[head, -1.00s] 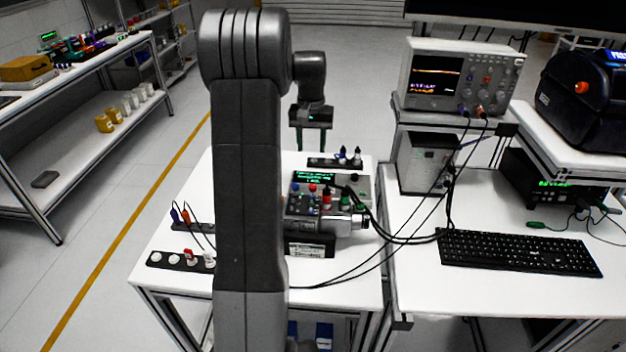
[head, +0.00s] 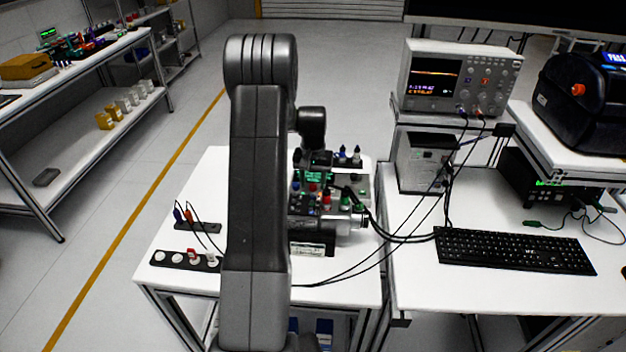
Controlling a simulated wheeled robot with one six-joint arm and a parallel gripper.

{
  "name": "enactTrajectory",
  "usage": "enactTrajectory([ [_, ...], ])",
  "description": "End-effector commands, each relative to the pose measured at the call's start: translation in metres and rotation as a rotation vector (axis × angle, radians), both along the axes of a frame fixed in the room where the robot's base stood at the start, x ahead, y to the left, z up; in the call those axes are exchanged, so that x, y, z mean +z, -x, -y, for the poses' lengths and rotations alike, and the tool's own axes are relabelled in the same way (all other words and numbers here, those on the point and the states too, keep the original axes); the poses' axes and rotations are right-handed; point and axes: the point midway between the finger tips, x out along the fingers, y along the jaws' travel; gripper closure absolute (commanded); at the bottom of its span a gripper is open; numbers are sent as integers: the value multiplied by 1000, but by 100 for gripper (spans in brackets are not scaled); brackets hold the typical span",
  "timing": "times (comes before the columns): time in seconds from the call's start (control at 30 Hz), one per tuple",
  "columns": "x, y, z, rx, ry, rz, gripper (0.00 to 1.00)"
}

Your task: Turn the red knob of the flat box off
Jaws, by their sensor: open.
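The flat grey box (head: 359,187) with a green display (head: 318,177) stands on the white table, partly hidden behind my arm and gripper. Small red parts (head: 326,198) show among blue, green and black ones in front of the display. They are too small for me to tell which is the red knob or how it is turned. My gripper (head: 313,166) points down, open, at the back of the box by the display, its fingertips partly lost against the dark parts. I cannot tell whether it touches anything.
A black strip with white and red caps (head: 185,260) lies at the table's front left. Black cables (head: 400,241) run from the devices to the right bench, which holds a keyboard (head: 515,251) and an oscilloscope (head: 458,78). The table's left part is mostly clear.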

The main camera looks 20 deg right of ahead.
Motion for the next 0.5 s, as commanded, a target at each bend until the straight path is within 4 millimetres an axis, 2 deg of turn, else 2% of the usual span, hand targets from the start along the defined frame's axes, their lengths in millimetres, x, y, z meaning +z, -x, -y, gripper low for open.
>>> enactTrajectory([
  [0.3, -3, 0, 0, 0, 0, 1, 56],
  [0.5, -3, 0, 0, 0, 0, 1, 95],
])
